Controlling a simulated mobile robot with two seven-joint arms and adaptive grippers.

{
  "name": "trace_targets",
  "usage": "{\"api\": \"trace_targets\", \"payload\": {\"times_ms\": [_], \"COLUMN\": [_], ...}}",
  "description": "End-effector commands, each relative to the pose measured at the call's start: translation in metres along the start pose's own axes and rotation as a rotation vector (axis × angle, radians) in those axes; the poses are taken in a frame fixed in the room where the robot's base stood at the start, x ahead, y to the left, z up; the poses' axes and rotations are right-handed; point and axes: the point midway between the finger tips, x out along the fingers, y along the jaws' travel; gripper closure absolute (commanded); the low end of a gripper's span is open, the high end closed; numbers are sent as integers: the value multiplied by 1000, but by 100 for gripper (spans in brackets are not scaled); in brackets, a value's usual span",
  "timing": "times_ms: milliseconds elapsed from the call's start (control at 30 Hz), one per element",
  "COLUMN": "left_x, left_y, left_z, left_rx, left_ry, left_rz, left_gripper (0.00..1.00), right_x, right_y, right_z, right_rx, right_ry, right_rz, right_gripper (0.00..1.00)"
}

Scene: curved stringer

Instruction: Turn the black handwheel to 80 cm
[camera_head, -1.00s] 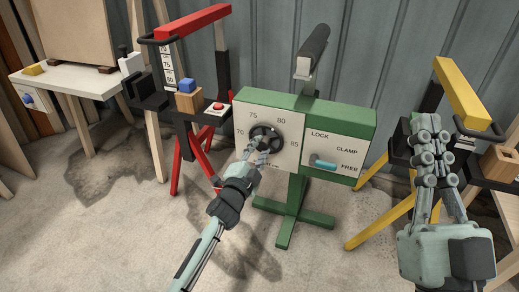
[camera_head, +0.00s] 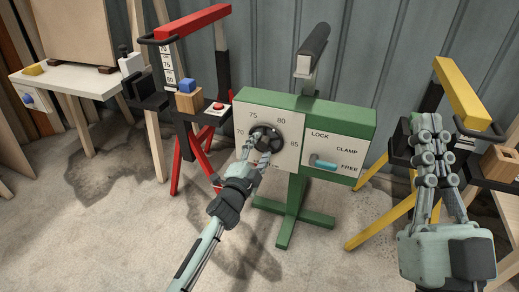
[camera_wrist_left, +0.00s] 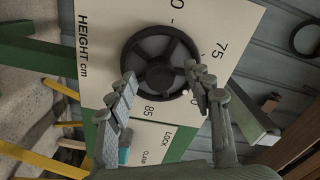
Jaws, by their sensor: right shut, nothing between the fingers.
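The black handwheel (camera_head: 266,138) is on the white dial face (camera_head: 288,153) of the green stand, among the numbers 70, 75, 80 and 85. It also shows in the left wrist view (camera_wrist_left: 160,62). My left gripper (camera_head: 257,150) is in front of the wheel. In the left wrist view its fingers (camera_wrist_left: 160,80) are spread apart, near opposite sides of the rim; I cannot tell if they touch it. A small pale mark (camera_wrist_left: 184,92) shows at the rim, beside a number partly hidden by a finger. My right gripper (camera_head: 427,125) is shut and empty, away at the right.
A teal lever (camera_head: 325,165) sits at FREE on the panel. A red stand (camera_head: 192,22) with a height scale is at the left, with a red button (camera_head: 218,106). A yellow stand (camera_head: 461,92) is at the right. The floor in front is open.

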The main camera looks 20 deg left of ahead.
Motion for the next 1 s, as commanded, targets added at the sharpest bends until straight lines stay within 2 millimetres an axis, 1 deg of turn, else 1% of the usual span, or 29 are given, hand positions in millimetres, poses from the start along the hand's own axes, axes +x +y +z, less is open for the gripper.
{"api": "trace_targets", "payload": {"times_ms": [167, 267, 367, 600, 700, 833, 1000], "left_x": [-1, -6, -20, -72, -92, -109, -120], "left_y": [0, 1, 1, 1, 1, 1, 0], "left_z": [0, 1, 1, 1, 1, 0, 0], "left_rx": [0, -1, -1, -1, -2, -2, 0], "left_ry": [-1, -1, -2, -2, -3, -1, 0], "left_rz": [0, 1, 2, 2, 2, 1, 0], "left_gripper": [49, 49, 49, 49, 49, 49, 49], "right_x": [0, 0, 0, 0, 0, 0, 0], "right_y": [-1, -1, 0, 0, 0, 0, 0], "right_z": [0, 0, 0, 0, 0, 0, 0], "right_rx": [0, 0, 0, 0, 0, 0, 0], "right_ry": [0, -1, -1, -1, -1, -1, -1], "right_rz": [-2, -2, -2, -1, -1, -1, 0], "right_gripper": [100, 100, 100, 100, 100, 100, 100]}}
